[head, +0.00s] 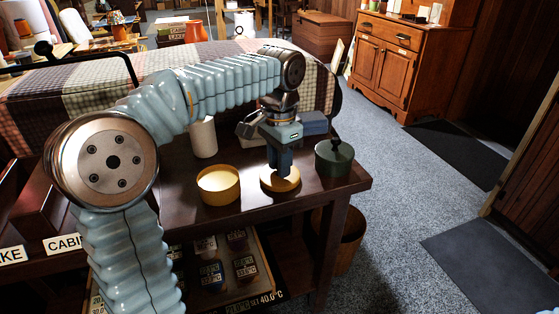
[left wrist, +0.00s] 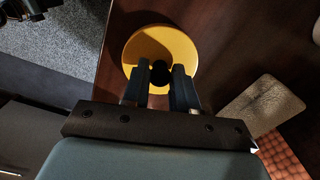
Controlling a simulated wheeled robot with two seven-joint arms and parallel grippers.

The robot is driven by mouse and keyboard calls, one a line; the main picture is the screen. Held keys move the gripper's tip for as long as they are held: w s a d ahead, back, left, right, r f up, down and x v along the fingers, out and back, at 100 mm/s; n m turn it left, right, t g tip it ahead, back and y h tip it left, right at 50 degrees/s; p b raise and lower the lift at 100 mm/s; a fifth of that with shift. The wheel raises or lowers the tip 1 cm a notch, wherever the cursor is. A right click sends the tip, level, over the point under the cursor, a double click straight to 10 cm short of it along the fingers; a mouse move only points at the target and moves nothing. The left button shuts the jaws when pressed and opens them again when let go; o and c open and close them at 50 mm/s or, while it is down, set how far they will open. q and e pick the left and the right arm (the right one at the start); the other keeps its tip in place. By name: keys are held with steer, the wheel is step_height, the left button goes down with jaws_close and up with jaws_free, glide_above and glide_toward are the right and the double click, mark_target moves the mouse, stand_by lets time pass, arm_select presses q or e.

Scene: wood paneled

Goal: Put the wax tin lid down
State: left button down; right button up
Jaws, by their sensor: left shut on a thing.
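The wax tin lid is a flat yellow disc (head: 281,182) with a dark knob. It lies level, low over the dark table top, to the right of the open round yellow tin (head: 218,184). I cannot tell whether it touches the wood. My left gripper (head: 281,170) points straight down and is shut on the lid's knob. In the left wrist view the lid (left wrist: 160,45) shows beyond the fingertips (left wrist: 164,76), with the knob between them. My right gripper is not in view.
A dark green lidded pot (head: 333,160) stands right of the lid, near the table's right end. A white cylinder (head: 204,138) and a blue block (head: 313,122) stand behind. The dark table (head: 240,208) has bare wood in front of the lid. Jars (head: 212,275) sit in a tray below.

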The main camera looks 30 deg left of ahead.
arm_select(q)
steer(key=c, duration=0.9)
jaws_free()
step_height(320, 180, up, 12)
steer(key=p, duration=0.3)
steer(key=shift+r, duration=0.1)
